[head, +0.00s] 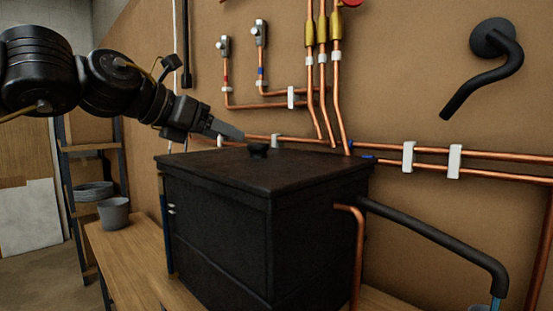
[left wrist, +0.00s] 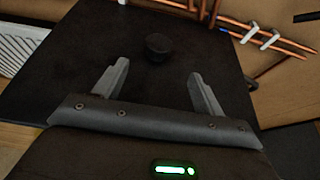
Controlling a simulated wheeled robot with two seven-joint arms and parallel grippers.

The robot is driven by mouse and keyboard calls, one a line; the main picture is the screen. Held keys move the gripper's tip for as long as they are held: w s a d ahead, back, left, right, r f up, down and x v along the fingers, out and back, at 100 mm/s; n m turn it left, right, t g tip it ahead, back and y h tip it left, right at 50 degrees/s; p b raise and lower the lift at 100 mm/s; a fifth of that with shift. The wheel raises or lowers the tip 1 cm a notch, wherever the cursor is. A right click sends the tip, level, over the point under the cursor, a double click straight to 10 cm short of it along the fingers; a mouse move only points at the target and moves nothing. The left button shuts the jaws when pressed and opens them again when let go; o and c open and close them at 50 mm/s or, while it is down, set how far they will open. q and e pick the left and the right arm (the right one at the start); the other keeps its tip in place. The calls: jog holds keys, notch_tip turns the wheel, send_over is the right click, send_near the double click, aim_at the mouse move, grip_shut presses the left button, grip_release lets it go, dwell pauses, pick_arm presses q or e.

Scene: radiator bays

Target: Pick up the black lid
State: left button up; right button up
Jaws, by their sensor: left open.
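The black lid (head: 215,168) lies flat on top of a black box-shaped tank (head: 225,230) in the head view. A small round black knob (head: 258,150) stands up from the lid. In the left wrist view the lid (left wrist: 75,60) fills much of the picture, with the knob (left wrist: 158,46) beyond the fingertips, roughly midway between them. My left gripper (head: 240,135) reaches in from the left just above the lid, close to the knob. Its fingers (left wrist: 157,68) are spread apart with nothing between them. My right gripper is not in view.
Copper pipes (head: 480,152) with white clips run along the brown wall behind the tank. A black insulated pipe (head: 440,238) and a bare copper pipe (head: 358,250) come off its right side. A grey pot (head: 114,214) stands on the wooden bench (head: 128,252) at left.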

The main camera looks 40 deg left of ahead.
aim_at(250, 144)
pick_arm(q)
jog(key=shift+w+a+f+p, duration=0.2)
jog(key=shift+a+f+p, duration=0.1)
jog(key=shift+a+p, duration=0.25)
jog(key=x, duration=0.4)
jog(key=shift+w+d, duration=0.2)
jog(key=shift+d, duration=0.05)
jog(key=shift+s, duration=0.1)
jog(key=shift+a+r+p, duration=0.1)
jog(key=shift+p, duration=0.45)
jog(key=p+x, duration=0.1)
jog(key=x, duration=0.1)
jog(key=p+x, duration=0.1)
jog(key=x, duration=0.2)
jog(key=shift+w+d+r, duration=0.15)
jog(key=shift+w+d, duration=0.1)
jog(key=shift+s+a, duration=0.1)
jog(key=shift+s, duration=0.2)
jog(key=shift+c, duration=0.4)
jog(key=shift+w, duration=0.15)
jog(key=c, duration=0.7)
jog(key=shift+r, duration=0.1)
jog(key=c, duration=0.6)
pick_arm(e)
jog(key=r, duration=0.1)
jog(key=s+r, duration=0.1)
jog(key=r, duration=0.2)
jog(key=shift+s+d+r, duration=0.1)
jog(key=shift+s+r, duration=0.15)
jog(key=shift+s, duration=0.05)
